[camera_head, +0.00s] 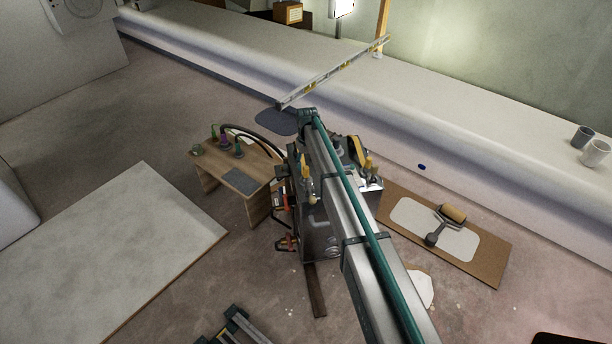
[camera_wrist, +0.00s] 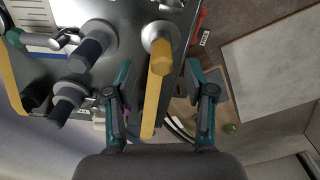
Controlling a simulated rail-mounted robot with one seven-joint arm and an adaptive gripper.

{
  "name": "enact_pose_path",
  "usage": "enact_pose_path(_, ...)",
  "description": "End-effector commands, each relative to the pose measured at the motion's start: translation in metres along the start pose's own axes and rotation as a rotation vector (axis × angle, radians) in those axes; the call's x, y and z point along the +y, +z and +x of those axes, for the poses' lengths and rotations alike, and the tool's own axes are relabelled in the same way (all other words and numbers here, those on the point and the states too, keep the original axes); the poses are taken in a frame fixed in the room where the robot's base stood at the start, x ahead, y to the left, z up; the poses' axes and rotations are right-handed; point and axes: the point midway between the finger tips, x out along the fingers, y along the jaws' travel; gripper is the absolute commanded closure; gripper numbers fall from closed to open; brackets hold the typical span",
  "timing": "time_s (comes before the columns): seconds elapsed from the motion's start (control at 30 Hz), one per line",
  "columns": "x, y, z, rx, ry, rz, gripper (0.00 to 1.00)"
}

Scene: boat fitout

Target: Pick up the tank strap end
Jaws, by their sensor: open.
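My gripper (camera_wrist: 158,70) is open, with one teal finger on each side of the strap and clear space at both sides. I cannot tell whether the strap lies fully between the fingertips in depth. A second yellow strap (camera_wrist: 12,82) runs along the left. In the head view the tank (camera_head: 318,240) is partly covered by my arm, and my gripper is hidden there.
Dark-capped hose fittings (camera_wrist: 88,50) stand left of the strap. A long white bench ledge (camera_head: 230,55) runs behind.

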Motion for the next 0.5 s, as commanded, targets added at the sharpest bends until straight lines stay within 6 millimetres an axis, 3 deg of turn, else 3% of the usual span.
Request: enact_pose_path(0.5,-0.001,-0.005,0.051,-0.001,0.000,0.000,0.46)
